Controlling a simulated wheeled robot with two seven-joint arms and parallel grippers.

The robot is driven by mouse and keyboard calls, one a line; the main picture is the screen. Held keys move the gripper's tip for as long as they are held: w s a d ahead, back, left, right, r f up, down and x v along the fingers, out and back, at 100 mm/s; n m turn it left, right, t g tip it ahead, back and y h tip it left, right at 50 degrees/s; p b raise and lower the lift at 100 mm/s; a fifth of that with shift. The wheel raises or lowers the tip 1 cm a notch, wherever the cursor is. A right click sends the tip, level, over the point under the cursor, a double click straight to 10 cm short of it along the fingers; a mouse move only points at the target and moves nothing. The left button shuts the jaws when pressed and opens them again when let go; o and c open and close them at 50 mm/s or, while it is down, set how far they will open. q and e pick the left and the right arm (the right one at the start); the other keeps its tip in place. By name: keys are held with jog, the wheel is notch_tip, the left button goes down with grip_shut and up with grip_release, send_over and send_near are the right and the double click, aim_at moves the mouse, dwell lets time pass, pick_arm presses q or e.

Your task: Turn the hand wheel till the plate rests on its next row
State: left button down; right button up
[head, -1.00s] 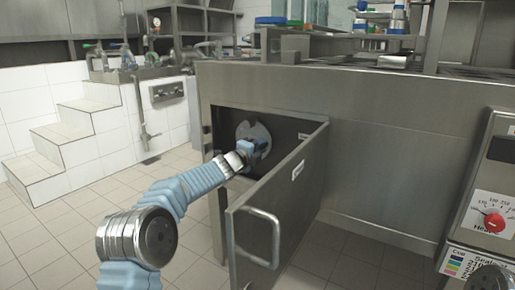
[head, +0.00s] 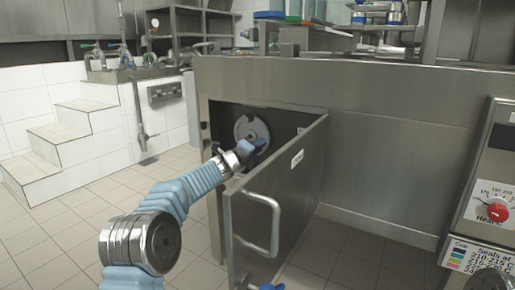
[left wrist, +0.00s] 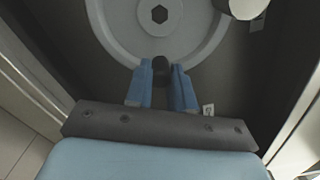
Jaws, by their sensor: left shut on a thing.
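The hand wheel (head: 243,124) is a grey disc inside the open cabinet under the steel counter. In the left wrist view its rim and hexagonal hub socket (left wrist: 160,14) show at the top. My left gripper (head: 259,144) reaches in past the door and is at the wheel's lower right side. In the left wrist view its blue fingers (left wrist: 161,80) are closed about a dark round part at the wheel's rim. A blue tip (head: 271,287) at the bottom edge looks like my right gripper; its jaws cannot be made out. I cannot make out the plate or its rows.
The open cabinet door (head: 290,190) with its bar handle (head: 272,228) stands close to the right of my left arm. A pale cylinder (left wrist: 243,8) is at upper right in the wrist view. A heater panel (head: 490,205) stands at far right. The floor at left is clear.

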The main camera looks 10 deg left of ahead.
pick_arm(q)
jog(key=shift+f, duration=0.1)
jog(key=c, duration=1)
grip_release()
jog(key=shift+o, duration=0.2)
jog(key=shift+s, duration=0.1)
jog(key=b+v, duration=0.2)
jog(key=v, duration=1.1)
jog(key=shift+s, duration=0.3)
jog(key=shift+a, duration=0.1)
